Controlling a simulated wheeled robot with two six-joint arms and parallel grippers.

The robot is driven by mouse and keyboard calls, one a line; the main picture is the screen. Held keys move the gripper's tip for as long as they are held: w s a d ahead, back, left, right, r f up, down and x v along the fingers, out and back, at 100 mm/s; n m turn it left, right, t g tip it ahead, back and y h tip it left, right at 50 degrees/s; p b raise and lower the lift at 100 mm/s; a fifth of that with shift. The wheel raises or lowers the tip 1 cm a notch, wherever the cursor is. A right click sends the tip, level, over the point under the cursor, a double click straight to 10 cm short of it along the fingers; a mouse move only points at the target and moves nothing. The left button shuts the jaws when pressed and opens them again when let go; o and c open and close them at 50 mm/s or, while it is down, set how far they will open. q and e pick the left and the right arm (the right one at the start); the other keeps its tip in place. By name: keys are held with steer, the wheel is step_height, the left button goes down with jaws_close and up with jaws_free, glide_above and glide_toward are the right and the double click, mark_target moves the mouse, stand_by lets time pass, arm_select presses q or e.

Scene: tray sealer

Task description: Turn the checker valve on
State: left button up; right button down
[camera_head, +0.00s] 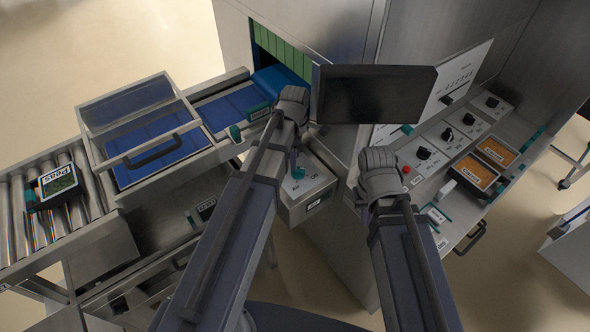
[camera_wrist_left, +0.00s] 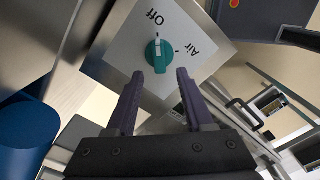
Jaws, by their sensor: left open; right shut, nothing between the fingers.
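The checker valve is a teal knob (camera_wrist_left: 158,55) on a pale plate marked Off and Air, centred at the top of the left wrist view. Its white mark points towards Off. In the head view the plate (camera_head: 308,187) is on a small metal box, and the knob is partly hidden by my left arm. My left gripper (camera_wrist_left: 155,75) is open and empty, its two fingertips just short of the knob, one to each side. I cannot see contact. My right gripper (camera_head: 378,170) is shut and empty in front of the machine; its fingers are mostly hidden.
A dark screen (camera_head: 376,94) stands above the box. A panel with several black knobs (camera_head: 447,134) and orange-topped trays (camera_head: 474,170) lies at the right. A roller conveyor (camera_head: 50,225) with a Peas tray (camera_head: 58,184) and a clear-lidded station (camera_head: 150,130) are at the left.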

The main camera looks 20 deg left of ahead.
mark_target(298, 171)
arm_select(q)
steer(key=shift+f+b, duration=1.5)
steer(key=shift+f, duration=0.5)
steer(key=shift+r, duration=0.1)
steer(key=shift+c, duration=0.4)
jaws_close()
